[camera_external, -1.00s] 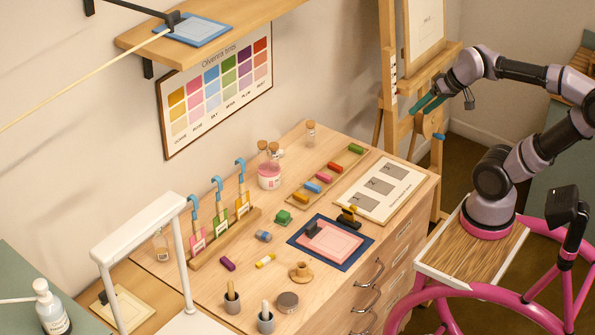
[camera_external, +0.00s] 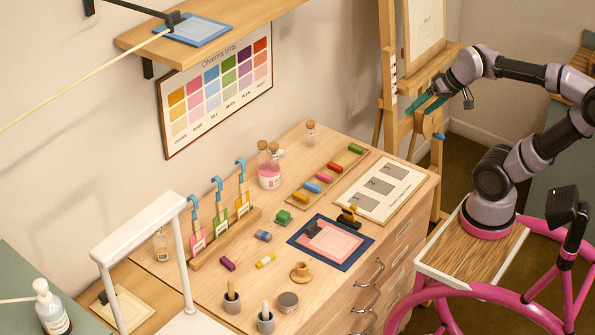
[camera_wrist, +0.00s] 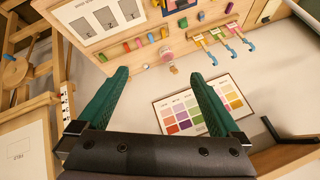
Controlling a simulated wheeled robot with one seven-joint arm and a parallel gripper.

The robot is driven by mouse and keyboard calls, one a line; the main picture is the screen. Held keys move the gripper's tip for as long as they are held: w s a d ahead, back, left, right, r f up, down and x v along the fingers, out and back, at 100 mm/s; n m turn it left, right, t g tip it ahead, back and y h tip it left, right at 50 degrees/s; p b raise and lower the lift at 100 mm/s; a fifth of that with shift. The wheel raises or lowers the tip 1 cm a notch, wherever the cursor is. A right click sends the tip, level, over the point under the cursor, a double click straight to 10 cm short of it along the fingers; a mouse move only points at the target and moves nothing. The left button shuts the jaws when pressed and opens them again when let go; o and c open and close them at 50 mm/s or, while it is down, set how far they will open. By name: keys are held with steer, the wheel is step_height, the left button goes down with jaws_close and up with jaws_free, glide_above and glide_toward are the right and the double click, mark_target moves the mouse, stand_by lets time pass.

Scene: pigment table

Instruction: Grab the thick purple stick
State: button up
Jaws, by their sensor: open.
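My gripper (camera_external: 426,103) is up beside the easel, far to the right of the stick and well above the table. In the wrist view its two green fingers (camera_wrist: 158,75) are spread apart with nothing between them.
A blue-grey stick (camera_external: 263,236) and a green block (camera_external: 284,217) lie near the purple stick. Small cups (camera_external: 232,304) stand in front. The easel (camera_external: 388,70) is close to my gripper.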

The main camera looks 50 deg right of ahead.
steer(key=w+a+f+m+g+y, duration=0.1)
steer(key=w+a+f+g+y, duration=0.1)
steer(key=w+a, duration=0.4)
steer(key=w+a+f+m+g+y, duration=0.2)
steer(key=w+a+y, duration=0.1)
steer(key=w+a, duration=0.4)
steer(key=m+y, duration=0.6)
steer(key=m, duration=0.7)
glide_above(232, 258)
steer(key=s+d, duration=0.4)
steer(key=d, duration=0.4)
step_height(232, 258, down, 34)
steer(key=shift+s+d+f, duration=0.1)
steer(key=shift+s+f, duration=0.05)
steer(key=shift+f, duration=0.05)
steer(key=x, duration=0.5)
steer(key=shift+f, duration=0.2)
steer(key=x, duration=0.6)
steer(key=shift+w+r, duration=0.25)
steer(key=shift+w, duration=0.1)
